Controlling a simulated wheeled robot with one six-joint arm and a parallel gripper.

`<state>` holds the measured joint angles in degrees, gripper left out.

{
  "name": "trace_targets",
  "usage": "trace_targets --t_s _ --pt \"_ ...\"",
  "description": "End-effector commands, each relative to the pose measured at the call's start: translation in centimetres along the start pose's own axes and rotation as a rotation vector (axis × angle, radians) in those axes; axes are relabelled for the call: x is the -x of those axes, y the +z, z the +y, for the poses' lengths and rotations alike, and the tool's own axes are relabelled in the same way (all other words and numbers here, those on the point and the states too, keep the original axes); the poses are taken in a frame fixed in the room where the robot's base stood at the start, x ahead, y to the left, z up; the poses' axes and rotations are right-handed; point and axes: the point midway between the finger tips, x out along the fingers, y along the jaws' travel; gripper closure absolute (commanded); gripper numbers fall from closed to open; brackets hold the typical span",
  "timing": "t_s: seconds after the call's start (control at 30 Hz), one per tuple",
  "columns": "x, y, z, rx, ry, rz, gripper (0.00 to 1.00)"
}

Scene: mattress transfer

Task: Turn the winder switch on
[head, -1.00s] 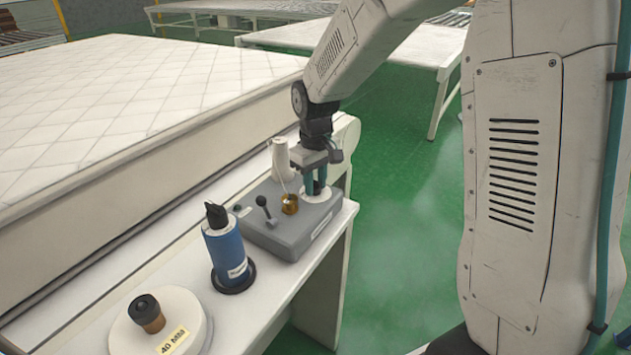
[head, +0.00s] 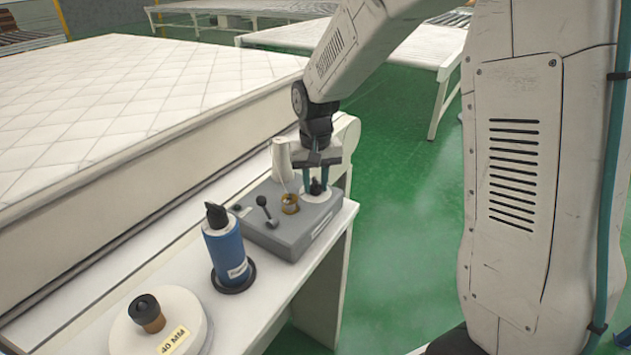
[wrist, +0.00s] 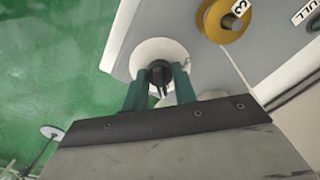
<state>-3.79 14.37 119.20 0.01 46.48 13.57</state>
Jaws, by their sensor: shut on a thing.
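The winder is a grey box (head: 285,236) on the white bench, with a black switch knob (head: 317,187) on a round white plate (head: 318,196) at its right end. My gripper (head: 319,180) points down over this knob, with one teal finger on each side. In the wrist view the dark knob (wrist: 160,72) sits between the two fingertips (wrist: 160,82), over the white plate (wrist: 148,52). My gripper is shut on the knob. The fingers hide part of its sides, and I cannot read any on or off mark.
A brass bobbin (head: 290,204) and a black-tipped lever (head: 265,210) stand on the box beside my gripper. A white thread cone (head: 281,160) is behind. A blue cylinder (head: 226,253) and a white disc (head: 182,318) stand nearer. A quilted mattress (head: 130,90) lies left; green floor is open right.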

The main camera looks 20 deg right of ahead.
Motion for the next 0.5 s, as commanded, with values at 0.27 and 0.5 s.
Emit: trace_targets --t_s 0.27,0.5 --pt "0.20 -0.25 0.02 -0.002 -0.001 0.008 0.96" --pt "0.15 -0.18 0.02 -0.002 -0.001 0.006 0.51"
